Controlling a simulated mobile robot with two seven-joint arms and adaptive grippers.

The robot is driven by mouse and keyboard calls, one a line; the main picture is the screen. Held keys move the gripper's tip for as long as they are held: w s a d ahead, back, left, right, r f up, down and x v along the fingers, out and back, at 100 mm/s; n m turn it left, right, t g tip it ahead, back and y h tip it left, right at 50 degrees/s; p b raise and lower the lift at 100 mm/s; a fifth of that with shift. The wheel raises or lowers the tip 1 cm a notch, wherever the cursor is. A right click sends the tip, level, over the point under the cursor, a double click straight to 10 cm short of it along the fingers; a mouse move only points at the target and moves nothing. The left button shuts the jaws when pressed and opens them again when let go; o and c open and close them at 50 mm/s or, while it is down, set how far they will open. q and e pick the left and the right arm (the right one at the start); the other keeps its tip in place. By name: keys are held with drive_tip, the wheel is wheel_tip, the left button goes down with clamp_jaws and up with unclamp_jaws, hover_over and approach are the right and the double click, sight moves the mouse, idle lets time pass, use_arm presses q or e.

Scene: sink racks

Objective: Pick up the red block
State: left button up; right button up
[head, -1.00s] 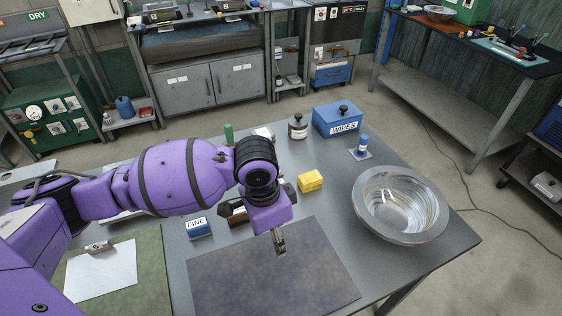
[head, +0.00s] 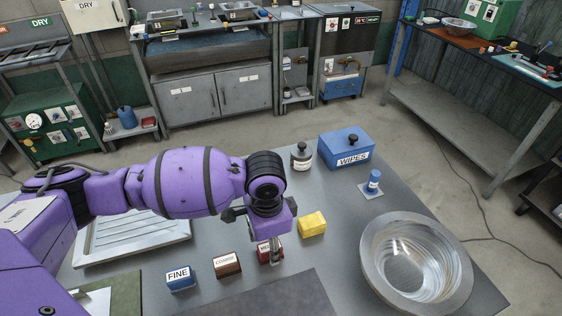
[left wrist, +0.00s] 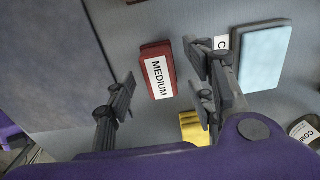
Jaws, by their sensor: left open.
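The red block (head: 264,256), labelled MEDIUM, stands on the grey metal table, partly hidden by my left gripper (head: 274,252) in the head view. In the left wrist view the red block (left wrist: 152,58) lies between and beyond the spread fingers of my left gripper (left wrist: 160,78). The left gripper is open and empty, pointing down at the block. I cannot tell whether a finger touches it. My right gripper does not show.
A yellow block (head: 312,224) stands close to the right. A brown block (head: 227,265) and a blue FINE block (head: 180,279) stand to the left. A metal bowl (head: 372,265) is at the right, a dark mat (head: 275,302) in front, a blue WIPES box (head: 346,147) behind.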

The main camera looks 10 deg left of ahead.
use_arm(q)
drive_tip(key=shift+f, duration=0.9)
clamp_jaws()
wheel_tip(320, 180, up, 10)
drive_tip(key=shift+r+p, duration=0.1)
drive_tip(key=shift+p, duration=0.35)
